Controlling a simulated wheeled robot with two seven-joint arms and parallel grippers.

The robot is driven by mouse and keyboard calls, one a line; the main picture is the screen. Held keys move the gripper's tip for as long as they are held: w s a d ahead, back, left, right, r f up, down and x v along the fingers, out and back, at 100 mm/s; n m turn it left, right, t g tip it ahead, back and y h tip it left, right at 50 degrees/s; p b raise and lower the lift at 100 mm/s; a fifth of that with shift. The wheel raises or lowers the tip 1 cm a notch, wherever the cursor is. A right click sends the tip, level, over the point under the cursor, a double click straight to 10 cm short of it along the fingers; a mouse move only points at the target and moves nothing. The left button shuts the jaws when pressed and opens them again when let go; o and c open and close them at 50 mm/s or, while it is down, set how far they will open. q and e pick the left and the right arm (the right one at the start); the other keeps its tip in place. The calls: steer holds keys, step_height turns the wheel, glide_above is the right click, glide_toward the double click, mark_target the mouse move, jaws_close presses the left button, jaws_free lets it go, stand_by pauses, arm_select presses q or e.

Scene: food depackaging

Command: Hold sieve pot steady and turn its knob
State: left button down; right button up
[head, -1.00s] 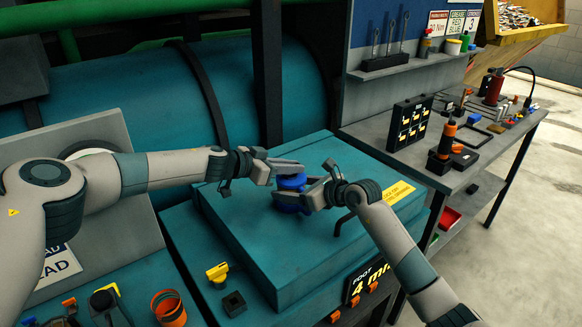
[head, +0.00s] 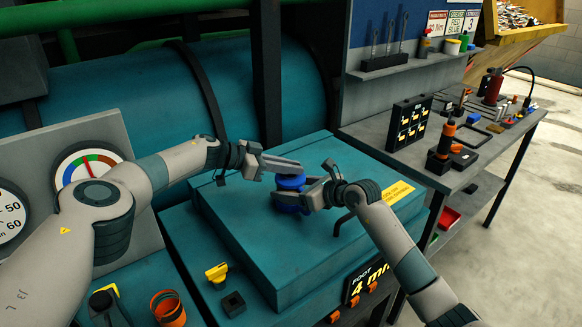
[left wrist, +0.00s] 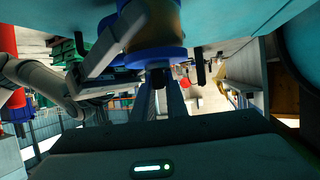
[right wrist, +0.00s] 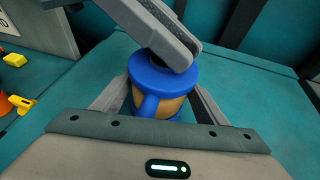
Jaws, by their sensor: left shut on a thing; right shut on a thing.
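The blue sieve pot (head: 291,184) stands upright on the teal cabinet top, partly covered by both grippers in the head view. In the right wrist view the pot (right wrist: 150,105) shows a blue lid and a tan body. My right gripper (head: 309,190) is shut around the pot's body, one finger on each side. My left gripper (head: 290,166) is at the top of the pot, shut on its knob. The knob (left wrist: 160,75) is mostly hidden between the left fingers in the left wrist view. The left fingers (right wrist: 178,45) lie across the lid in the right wrist view.
The teal cabinet top (head: 250,235) is clear around the pot, apart from a dark bent handle (head: 342,222). A yellow part (head: 217,272) and an orange cup (head: 168,308) stand at the front left. A grey workbench (head: 460,170) with tools is at the right.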

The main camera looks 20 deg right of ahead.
arm_select(q)
steer(key=shift+w+a, duration=0.1)
steer(key=shift+w, duration=0.05)
steer(key=c, duration=1.8)
jaws_free()
steer(key=shift+o, duration=0.2)
steer(key=shift+a+r, duration=0.1)
steer(key=shift+a, duration=0.05)
steer(key=v, duration=1.1)
steer(key=shift+a, duration=0.35)
steer(key=shift+r, duration=0.1)
steer(key=shift+c, duration=0.7)
